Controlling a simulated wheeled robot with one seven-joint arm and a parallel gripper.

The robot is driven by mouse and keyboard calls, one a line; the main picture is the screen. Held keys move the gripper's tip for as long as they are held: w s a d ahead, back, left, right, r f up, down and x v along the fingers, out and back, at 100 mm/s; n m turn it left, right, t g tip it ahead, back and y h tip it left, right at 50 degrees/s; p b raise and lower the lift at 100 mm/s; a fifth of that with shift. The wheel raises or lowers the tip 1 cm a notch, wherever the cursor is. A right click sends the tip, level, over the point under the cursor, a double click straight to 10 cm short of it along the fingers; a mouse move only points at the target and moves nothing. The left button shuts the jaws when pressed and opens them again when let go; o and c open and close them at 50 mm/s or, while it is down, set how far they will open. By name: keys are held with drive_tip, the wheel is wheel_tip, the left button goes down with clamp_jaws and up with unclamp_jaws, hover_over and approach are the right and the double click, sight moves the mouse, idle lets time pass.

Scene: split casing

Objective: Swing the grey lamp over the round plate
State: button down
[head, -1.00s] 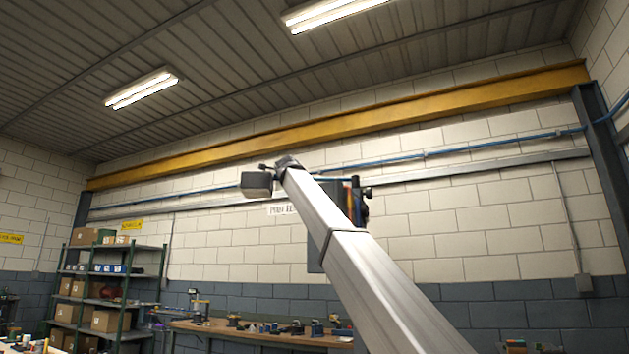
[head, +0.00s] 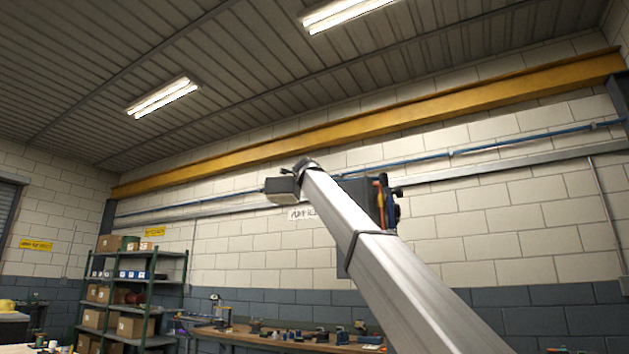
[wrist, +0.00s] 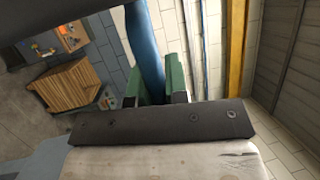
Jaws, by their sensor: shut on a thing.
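In the wrist view my gripper (wrist: 161,84) has green fingers shut on a blue bar (wrist: 148,40), which runs up between them. A dark blurred shape fills the top left corner of that view; I cannot tell what it is. In the head view a grey box-shaped head (head: 283,190) sits by the upper end of a long silver beam; I cannot tell whether it is the grey lamp. A dark box (head: 355,187) with orange and blue parts is partly hidden behind the beam. I cannot make out my gripper in the head view. The round plate is not in view.
A workbench (head: 270,343) with small tools runs along the back wall. A yellow beam (head: 390,125) crosses high up.

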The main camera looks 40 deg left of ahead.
drive_tip(key=c, duration=1.1)
unclamp_jaws()
drive_tip(key=v, duration=1)
drive_tip(key=shift+s+d, duration=0.25)
drive_tip(key=shift+s, duration=0.1)
